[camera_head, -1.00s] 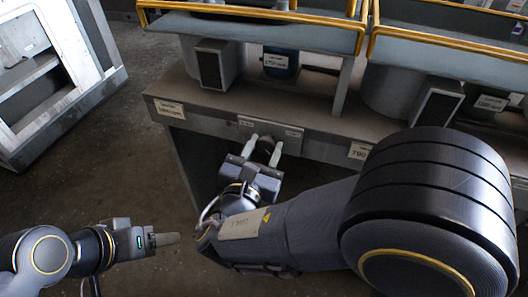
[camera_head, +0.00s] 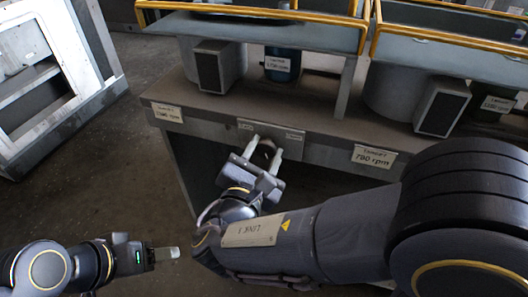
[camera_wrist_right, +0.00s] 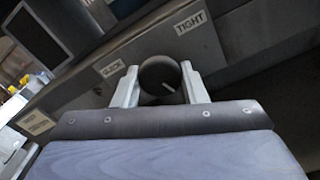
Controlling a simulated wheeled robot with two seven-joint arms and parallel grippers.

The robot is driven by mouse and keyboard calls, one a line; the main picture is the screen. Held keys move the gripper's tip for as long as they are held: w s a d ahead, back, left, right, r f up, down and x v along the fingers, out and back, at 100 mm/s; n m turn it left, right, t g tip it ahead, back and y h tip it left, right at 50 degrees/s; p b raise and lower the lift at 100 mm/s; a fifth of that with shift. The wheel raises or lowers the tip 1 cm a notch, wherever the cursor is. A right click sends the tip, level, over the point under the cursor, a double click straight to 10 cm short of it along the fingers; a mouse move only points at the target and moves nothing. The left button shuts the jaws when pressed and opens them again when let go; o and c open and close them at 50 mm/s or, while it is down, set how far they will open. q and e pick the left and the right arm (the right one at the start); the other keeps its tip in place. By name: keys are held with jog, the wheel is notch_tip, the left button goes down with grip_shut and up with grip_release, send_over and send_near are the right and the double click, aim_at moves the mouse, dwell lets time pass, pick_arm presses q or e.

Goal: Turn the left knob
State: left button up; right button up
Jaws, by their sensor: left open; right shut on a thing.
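In the head view my right gripper (camera_head: 263,150) is at the panel and the knob (camera_head: 266,147) is partly hidden between the fingers. Labels reading "QUICK" (camera_wrist_right: 112,68) and "TIGHT" (camera_wrist_right: 190,22) flank it. My left gripper (camera_head: 168,253) is open and empty, low at the left, away from the bench.
A "TARGET" label (camera_head: 168,112) is left of the knob and a "780 rpm" label (camera_head: 374,157) is right. Dark boxes (camera_head: 216,66) and yellow rails (camera_head: 250,12) stand above the bench. A grey metal frame (camera_head: 52,90) stands at left, with bare floor between.

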jog(key=shift+f, duration=0.1)
jog(key=o, duration=1)
jog(key=shift+c, duration=0.2)
jog(key=p+v, duration=0.1)
jog(key=v, duration=0.7)
